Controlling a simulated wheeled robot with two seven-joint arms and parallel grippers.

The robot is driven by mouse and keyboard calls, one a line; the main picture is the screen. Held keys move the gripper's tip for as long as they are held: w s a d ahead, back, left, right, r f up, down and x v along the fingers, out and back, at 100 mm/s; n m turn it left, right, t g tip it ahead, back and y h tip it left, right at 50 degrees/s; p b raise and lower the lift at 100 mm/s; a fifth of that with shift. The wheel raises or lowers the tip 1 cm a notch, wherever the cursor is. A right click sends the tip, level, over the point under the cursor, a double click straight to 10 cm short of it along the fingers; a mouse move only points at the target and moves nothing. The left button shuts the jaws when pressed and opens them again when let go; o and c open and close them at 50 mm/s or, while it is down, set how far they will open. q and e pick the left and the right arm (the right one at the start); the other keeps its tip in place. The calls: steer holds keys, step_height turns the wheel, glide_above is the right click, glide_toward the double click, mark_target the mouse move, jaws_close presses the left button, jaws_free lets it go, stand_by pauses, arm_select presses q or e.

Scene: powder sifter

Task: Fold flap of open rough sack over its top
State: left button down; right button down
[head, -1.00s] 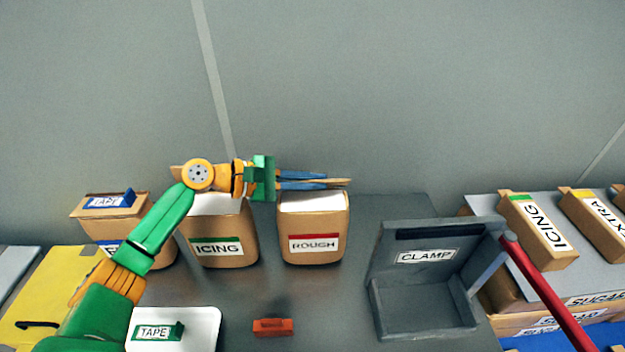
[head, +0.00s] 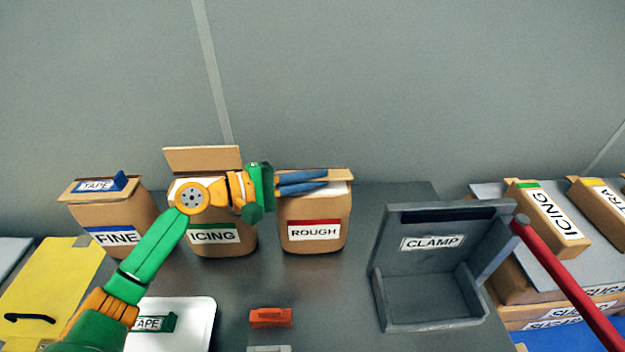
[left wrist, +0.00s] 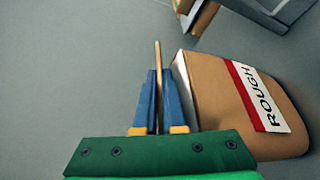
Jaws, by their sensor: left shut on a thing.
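The rough sack (head: 315,232) is a brown box-shaped bag with a red-topped ROUGH label, standing upright on the grey table. Its white top shows under its brown flap (head: 342,174), which stands up along the back edge. My left gripper (head: 318,181) reaches in from the left, and its blue fingers are shut on this flap. In the left wrist view the flap (left wrist: 157,58) shows as a thin brown strip between the fingertips (left wrist: 158,85), with the rough sack (left wrist: 220,105) to its right. The flap is not lying over the top. My right gripper is out of view.
The icing sack (head: 230,245) with raised flap and the taped fine sack (head: 122,217) stand left. The grey clamp (head: 430,265) with its red handle (head: 565,280) is right. An orange block (head: 270,318) and a white tray (head: 205,325) lie in front.

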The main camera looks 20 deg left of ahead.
arm_select(q)
steer(key=shift+s+d+f+m+t+b, duration=0.15)
steer(key=shift+f+m+t+b, duration=0.2)
steer(key=shift+m+b, duration=0.35)
steer(key=c, duration=1)
jaws_free()
steer(key=shift+f, duration=0.1)
